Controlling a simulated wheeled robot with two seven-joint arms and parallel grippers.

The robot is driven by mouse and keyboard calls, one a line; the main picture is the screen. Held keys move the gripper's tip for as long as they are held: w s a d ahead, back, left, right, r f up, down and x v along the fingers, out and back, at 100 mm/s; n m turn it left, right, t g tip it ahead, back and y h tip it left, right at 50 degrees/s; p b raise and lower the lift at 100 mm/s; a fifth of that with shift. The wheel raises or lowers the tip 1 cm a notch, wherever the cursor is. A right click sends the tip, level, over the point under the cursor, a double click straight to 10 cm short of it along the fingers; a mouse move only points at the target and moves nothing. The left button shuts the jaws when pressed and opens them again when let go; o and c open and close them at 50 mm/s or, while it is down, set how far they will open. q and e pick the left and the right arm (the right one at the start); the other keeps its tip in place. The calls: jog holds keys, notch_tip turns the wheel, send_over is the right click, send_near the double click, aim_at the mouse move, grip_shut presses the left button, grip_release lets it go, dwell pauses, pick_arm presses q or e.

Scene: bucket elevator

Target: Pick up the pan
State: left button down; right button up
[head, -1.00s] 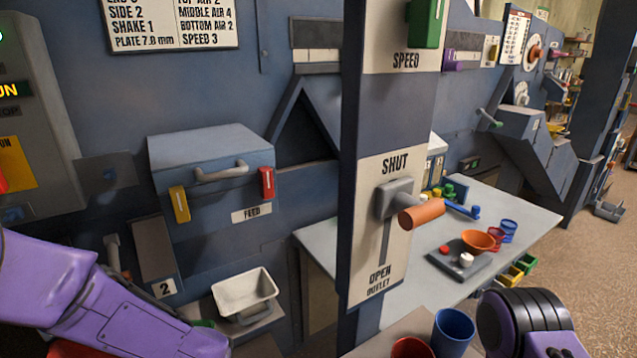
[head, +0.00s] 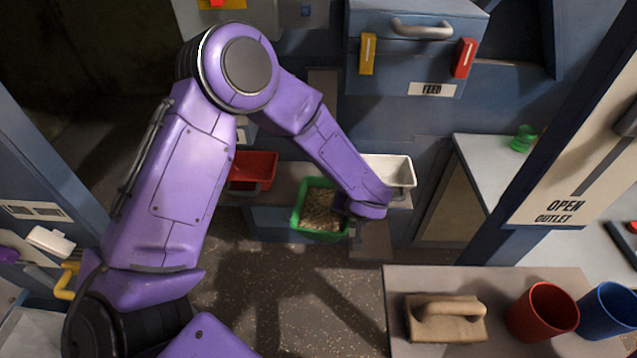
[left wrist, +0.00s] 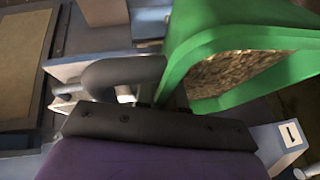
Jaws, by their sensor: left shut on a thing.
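The green pan (head: 297,222) holds brown grain and sits by the low shelf below the feed box. My left gripper (head: 346,208) is at the right side of this pan, with its fingers mostly hidden by my own wrist. In the left wrist view, the green pan (left wrist: 190,70) fills the upper right, close against the gripper (left wrist: 150,105), which is shut at its side. The exact grip point is hard to see. My right gripper is not in view.
A white pan (head: 403,158) stands just right of my wrist, and a red pan (head: 262,160) left of the green one. In front are a bench (head: 395,290) with a wooden-handled block (head: 445,330), a red cup (head: 542,312) and a blue cup (head: 610,310). Floor shows between.

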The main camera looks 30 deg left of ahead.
pick_arm(q)
jog(key=shift+n+g+y, duration=0.3)
jog(key=shift+n, duration=0.4)
jog(key=x, duration=0.5)
jog(key=shift+s+a+f, duration=0.1)
jog(key=shift+a+f, duration=0.2)
jog(key=shift+a, duration=0.1)
send_near(314, 176)
jog(key=s, duration=0.1)
jog(key=s+d+f, duration=0.1)
jog(key=s+f, duration=0.1)
jog(key=shift+s+d+p, duration=0.3)
jog(key=w+a, duration=0.2)
jog(key=a, duration=0.1)
jog(key=shift+a+r, duration=0.1)
jog(key=shift+a, duration=0.1)
jog(key=shift+f, duration=0.55)
jog(key=shift+w+f, duration=0.15)
jog(key=shift+f, duration=0.15)
jog(key=shift+d, duration=0.1)
